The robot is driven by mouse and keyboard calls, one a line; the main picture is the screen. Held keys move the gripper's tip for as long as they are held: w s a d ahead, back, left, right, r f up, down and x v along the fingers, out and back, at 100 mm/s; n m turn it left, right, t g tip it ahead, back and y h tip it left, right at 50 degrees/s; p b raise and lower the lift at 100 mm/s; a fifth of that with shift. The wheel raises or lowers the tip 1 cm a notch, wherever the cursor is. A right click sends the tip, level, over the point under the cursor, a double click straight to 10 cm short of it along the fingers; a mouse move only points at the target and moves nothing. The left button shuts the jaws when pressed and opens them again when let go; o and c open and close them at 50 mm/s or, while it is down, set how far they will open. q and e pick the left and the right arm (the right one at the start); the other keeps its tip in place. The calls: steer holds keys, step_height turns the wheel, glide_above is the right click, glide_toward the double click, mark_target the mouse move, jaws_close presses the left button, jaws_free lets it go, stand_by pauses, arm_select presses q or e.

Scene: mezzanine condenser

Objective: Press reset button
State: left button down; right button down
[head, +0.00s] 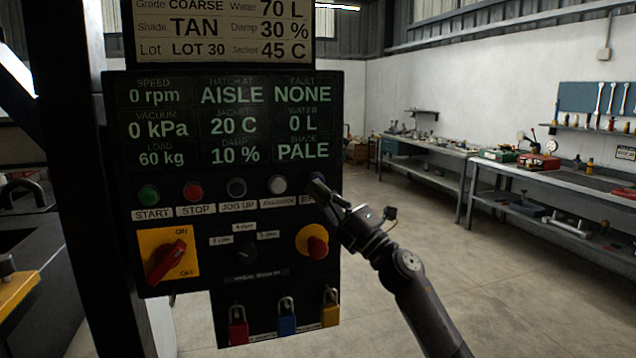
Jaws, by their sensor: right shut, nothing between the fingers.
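The reset button (318,177) is the rightmost in the row of buttons on the dark control panel (200,240). Its label below begins with "R" and is mostly covered by my gripper. My right gripper (322,190) is shut and empty, reaching in from the lower right. Its fingertips are at the button and partly hide it; I cannot tell whether they touch. My left gripper is not in view.
Left along the row are a white button (277,185), a dark jog button (236,188), a red stop button (194,192) and a green start button (148,195). Workbenches (560,185) stand right.

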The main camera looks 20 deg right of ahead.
steer(key=shift+s, duration=0.6)
steer(key=s+p, duration=0.2)
steer(key=s, duration=0.3)
steer(key=shift+d+p, duration=0.1)
steer(key=shift+p, duration=0.3)
steer(key=shift+f, duration=0.1)
